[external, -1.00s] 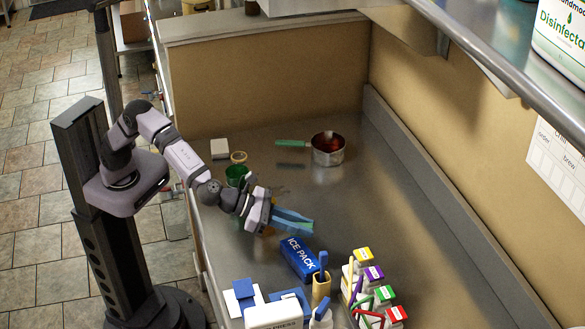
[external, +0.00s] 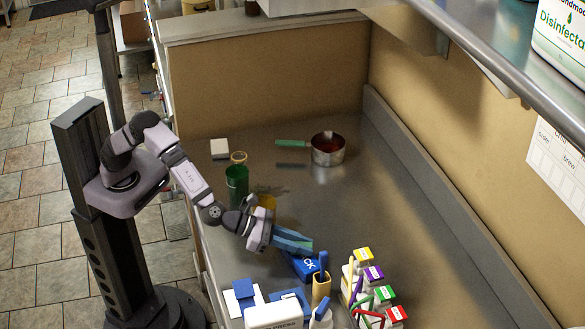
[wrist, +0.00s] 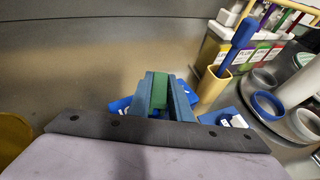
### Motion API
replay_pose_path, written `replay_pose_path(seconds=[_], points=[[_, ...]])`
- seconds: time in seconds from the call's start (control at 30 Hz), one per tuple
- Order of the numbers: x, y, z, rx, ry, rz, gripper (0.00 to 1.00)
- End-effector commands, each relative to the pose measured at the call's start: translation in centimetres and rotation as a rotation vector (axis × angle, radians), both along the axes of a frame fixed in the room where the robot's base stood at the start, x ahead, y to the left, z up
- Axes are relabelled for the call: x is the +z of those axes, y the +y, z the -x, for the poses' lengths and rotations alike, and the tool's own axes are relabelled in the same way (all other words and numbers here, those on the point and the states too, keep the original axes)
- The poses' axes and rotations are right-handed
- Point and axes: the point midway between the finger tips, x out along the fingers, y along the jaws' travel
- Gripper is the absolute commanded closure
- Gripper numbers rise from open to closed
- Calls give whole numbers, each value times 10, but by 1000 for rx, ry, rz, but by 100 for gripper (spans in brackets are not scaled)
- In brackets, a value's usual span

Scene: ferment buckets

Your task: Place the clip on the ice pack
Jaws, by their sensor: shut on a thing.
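The blue ice pack (external: 308,266) lies on the counter in the external view, its far part hidden behind my gripper (external: 304,246). My gripper's blue fingers are over it. In the wrist view my gripper (wrist: 160,82) is shut on a green clip (wrist: 159,92), held between the two fingers. Blue parts of the ice pack (wrist: 118,106) show beside and behind the fingers. I cannot tell whether the clip touches the pack. The clip is not distinct in the external view.
A tan holder with a blue-handled tool (external: 321,285) stands close to the ice pack. A green bottle (external: 237,183) and a saucepan (external: 327,149) stand farther back. The counter's right side is clear.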

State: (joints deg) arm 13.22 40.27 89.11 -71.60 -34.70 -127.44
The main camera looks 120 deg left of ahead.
Motion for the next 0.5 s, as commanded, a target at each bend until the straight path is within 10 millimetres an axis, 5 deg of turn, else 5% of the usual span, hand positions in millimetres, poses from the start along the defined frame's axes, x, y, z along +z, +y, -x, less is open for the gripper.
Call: replay_pose_path(seconds=[0.3,0.33,0.37,0.5], points=[[-4,0,0,0,0,1,100],[-3,0,0,0,0,1,75],[-3,0,0,0,0,1,68],[-3,0,0,0,0,1,63]])
